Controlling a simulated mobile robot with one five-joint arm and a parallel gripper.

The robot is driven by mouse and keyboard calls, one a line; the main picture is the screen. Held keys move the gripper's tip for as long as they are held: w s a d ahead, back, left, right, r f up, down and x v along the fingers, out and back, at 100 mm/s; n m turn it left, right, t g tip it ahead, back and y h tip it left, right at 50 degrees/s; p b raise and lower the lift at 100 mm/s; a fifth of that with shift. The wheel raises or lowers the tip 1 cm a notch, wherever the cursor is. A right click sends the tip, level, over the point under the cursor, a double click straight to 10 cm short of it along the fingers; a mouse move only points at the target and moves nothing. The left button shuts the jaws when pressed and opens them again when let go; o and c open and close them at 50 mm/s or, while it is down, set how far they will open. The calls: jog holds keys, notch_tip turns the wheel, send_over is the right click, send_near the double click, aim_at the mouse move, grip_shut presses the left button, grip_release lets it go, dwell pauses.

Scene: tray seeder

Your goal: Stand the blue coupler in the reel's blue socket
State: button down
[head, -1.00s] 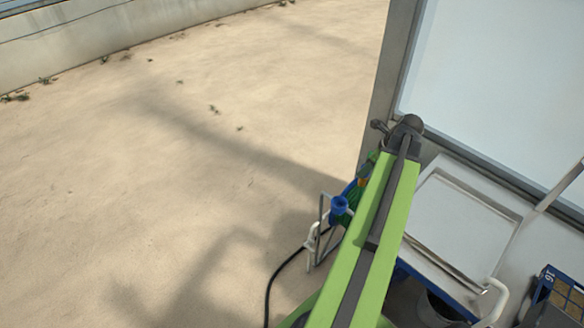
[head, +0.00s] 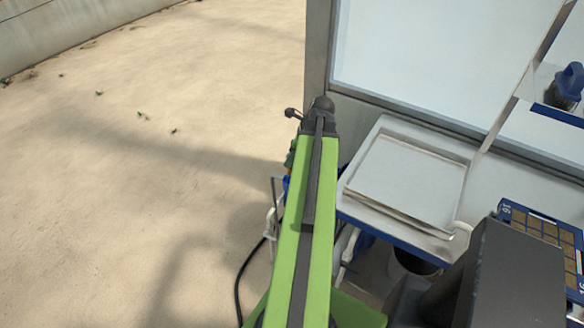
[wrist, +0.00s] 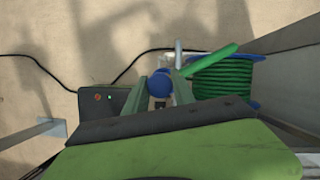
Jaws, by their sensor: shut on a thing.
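In the wrist view my gripper (wrist: 160,91) is shut on the blue coupler (wrist: 158,87), which shows as a round blue end between the two green-grey fingers. More blue shows just beyond it, and I cannot tell whether that is the reel's socket. The reel (wrist: 254,58), with blue rims and wound green hose (wrist: 218,80), is just right of the fingers. In the head view my green arm hides the gripper, the coupler and most of the reel. Only a sliver of the reel's stand (head: 273,215) shows left of the arm.
A metal tray (head: 410,180) lies on a white-topped bench right of my arm, with a dark bucket (head: 412,262) beneath. A blue seed tray (head: 507,213) stands at far right. A black hose (wrist: 118,76) runs over the open sandy floor (head: 130,170).

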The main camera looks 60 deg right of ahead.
jog(key=shift+a, duration=0.1)
notch_tip(320, 180, down, 6)
jog(key=b, duration=0.5)
jog(key=shift+r, duration=0.2)
jog(key=shift+f+b, duration=0.7)
jog(key=shift+b, duration=0.1)
dwell(0.7)
jog(key=c, duration=1.3)
grip_release()
jog(key=shift+r, duration=0.15)
jog(key=p+v, duration=1)
jog(key=v, duration=0.1)
